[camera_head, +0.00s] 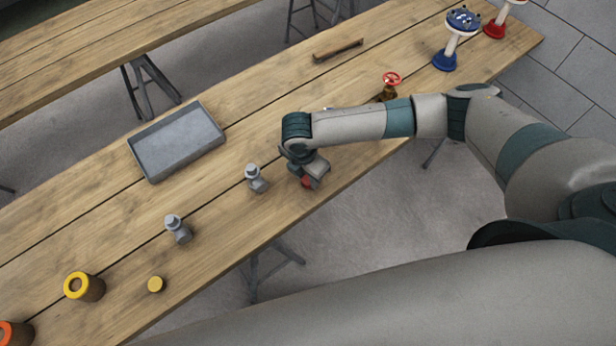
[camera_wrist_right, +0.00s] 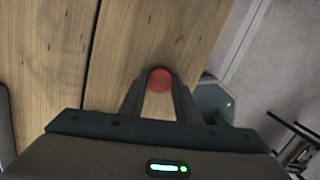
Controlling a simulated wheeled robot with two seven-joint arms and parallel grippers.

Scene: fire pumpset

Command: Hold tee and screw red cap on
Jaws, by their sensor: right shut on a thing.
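A red cap (camera_head: 306,183) is held between the fingers of my right gripper (camera_head: 311,177), low over the front part of the wooden table. In the right wrist view the cap (camera_wrist_right: 159,79) shows as a red disc between the two fingertips. I cannot tell whether it still touches the table. A grey tee-like fitting (camera_head: 256,179) stands on the table just left of my right gripper, apart from it. A second similar grey fitting (camera_head: 178,229) stands further left. My left gripper is not in view.
A grey metal tray (camera_head: 178,145) lies behind the fittings. A yellow disc (camera_head: 156,284), a yellow-topped roll (camera_head: 83,287) and an orange-topped one (camera_head: 14,334) are at left. A red-wheeled valve (camera_head: 390,84) and blue stand (camera_head: 449,52) are at right. The table's front edge is close.

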